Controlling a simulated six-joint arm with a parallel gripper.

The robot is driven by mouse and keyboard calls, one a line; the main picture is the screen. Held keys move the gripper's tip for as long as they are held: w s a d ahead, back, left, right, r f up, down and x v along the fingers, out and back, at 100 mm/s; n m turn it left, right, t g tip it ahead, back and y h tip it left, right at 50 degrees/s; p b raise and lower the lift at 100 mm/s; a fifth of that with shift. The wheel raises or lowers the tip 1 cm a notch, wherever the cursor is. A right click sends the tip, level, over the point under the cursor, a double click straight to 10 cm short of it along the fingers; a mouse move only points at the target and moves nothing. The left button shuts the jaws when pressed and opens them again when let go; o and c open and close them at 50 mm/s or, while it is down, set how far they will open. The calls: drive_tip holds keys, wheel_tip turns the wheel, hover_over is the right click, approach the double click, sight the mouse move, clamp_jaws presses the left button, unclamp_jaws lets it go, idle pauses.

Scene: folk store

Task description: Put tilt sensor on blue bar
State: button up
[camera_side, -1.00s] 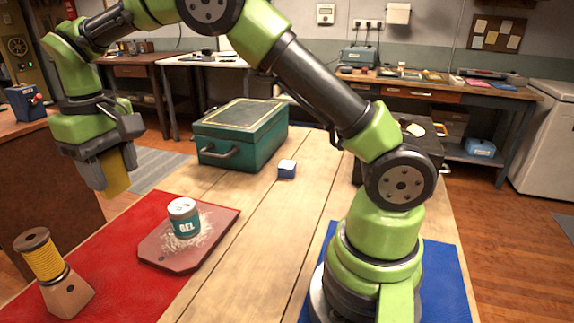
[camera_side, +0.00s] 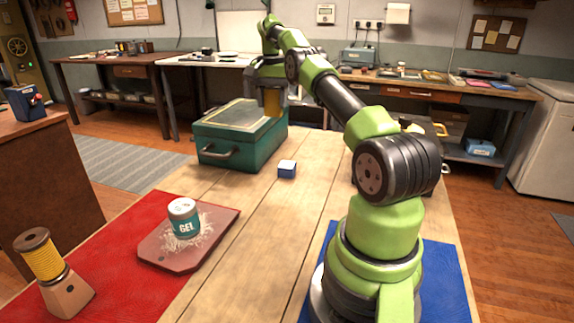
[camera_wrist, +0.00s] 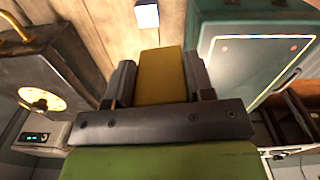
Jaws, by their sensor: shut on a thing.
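My gripper (camera_side: 270,90) is shut on a yellow block (camera_side: 271,103) and holds it in the air, in front of or over the right end of the green box; I cannot tell the exact gap. In the wrist view the yellow block (camera_wrist: 160,72) stands between the two dark fingers (camera_wrist: 160,85). Nothing in view is plainly marked as a tilt sensor.
The green metal box (camera_side: 238,138) stands left of the blue block. A GEL jar (camera_side: 184,218) sits on a reddish board (camera_side: 160,255) on the red mat (camera_side: 120,235). A yellow spool on a stand (camera_side: 42,255) is front left. A dark box (camera_wrist: 35,70) lies opposite the green one.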

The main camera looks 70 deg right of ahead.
drive_tip(key=s+d+m, duration=0.1)
drive_tip(key=s+d, duration=0.1)
drive_tip(key=s, duration=0.1)
hover_over(286, 165)
wheel_tip(286, 165, down, 15)
drive_tip(key=shift+f, duration=0.1)
idle(0.6)
drive_tip(key=o, duration=0.9)
drive_tip(key=shift+f, duration=0.1)
drive_tip(key=shift+o, duration=0.2)
